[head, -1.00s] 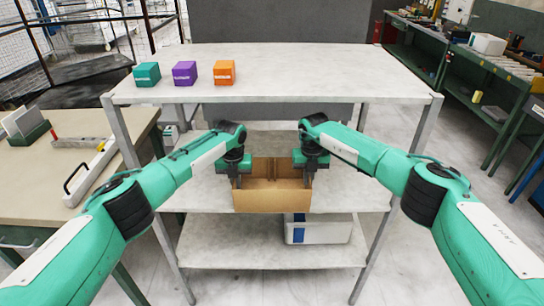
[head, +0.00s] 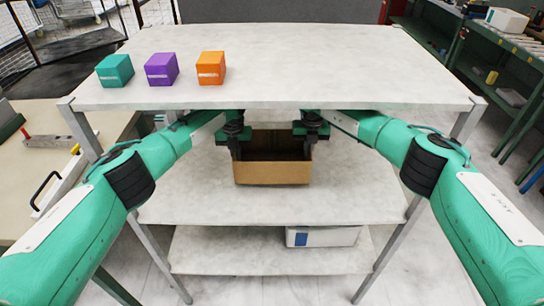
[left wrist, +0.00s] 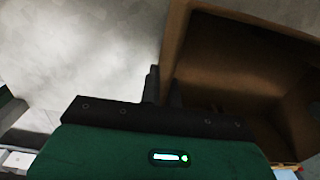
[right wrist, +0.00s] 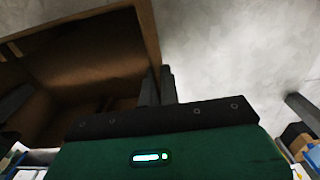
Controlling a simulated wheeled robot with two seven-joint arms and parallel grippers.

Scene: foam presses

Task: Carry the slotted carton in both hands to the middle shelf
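The open brown carton (head: 272,173) is upright over the middle shelf (head: 340,190), beneath the front edge of the top shelf. I cannot tell whether its base touches the shelf. My left gripper (head: 238,152) is closed on the carton's left wall, and my right gripper (head: 308,145) on its right wall. In the left wrist view the fingers (left wrist: 164,88) straddle the wall of the carton (left wrist: 240,60). The right wrist view shows the same for the right fingers (right wrist: 157,88) and carton (right wrist: 80,60). The carton's slots are not clearly visible.
The top shelf (head: 330,70) bears a teal box (head: 115,71), a purple box (head: 161,69) and an orange box (head: 211,68). A white-and-blue box (head: 322,236) lies on the bottom shelf (head: 220,252). A bench (head: 30,175) stands left. The middle shelf is clear on both sides of the carton.

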